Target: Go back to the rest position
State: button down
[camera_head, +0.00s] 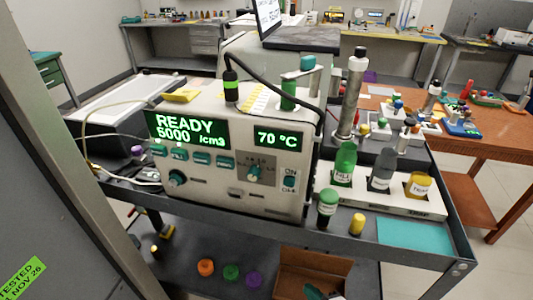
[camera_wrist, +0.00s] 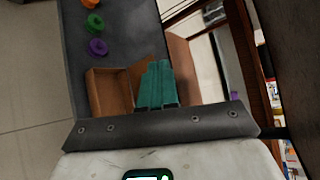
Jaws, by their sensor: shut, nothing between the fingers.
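My gripper (camera_wrist: 159,66) shows in the wrist view as two teal fingers lying side by side, shut and empty. It is over the lower shelf, beside an open brown box (camera_wrist: 108,92). In the head view only a small teal and grey part, seemingly of my gripper, shows at the bottom edge, in front of the cart. The particle classifier (camera_head: 235,190) stands on the cart top, its green displays reading "READY 5000 /cm3" and "70 °C". My gripper is apart from it and from the bottles.
The cart (camera_head: 405,262) holds a rack (camera_head: 385,203) with green, grey and yellow bottles. A grey panel (camera_head: 50,190) rises at left.

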jog(key=s+d+r+n+g+h, duration=0.2)
jog(key=s+d+r+n+g, duration=0.1)
jog(key=s, duration=0.6)
jog(key=s+d+r+n+g+h+p, duration=0.1)
jog(key=s+d+r+n+g, duration=0.3)
jog(key=s+n, duration=0.4)
jog(key=s+d+r+n+g+h+p, duration=0.1)
jog(key=s+d+r+n+g+h, duration=0.3)
jog(key=s+d, duration=0.3)
jog(key=s+r+n, duration=0.1)
jog(key=s, duration=0.3)
jog(key=shift+s+d+n, duration=0.2)
jog(key=shift+d+n, duration=0.05)
jog(key=shift+n, duration=0.05)
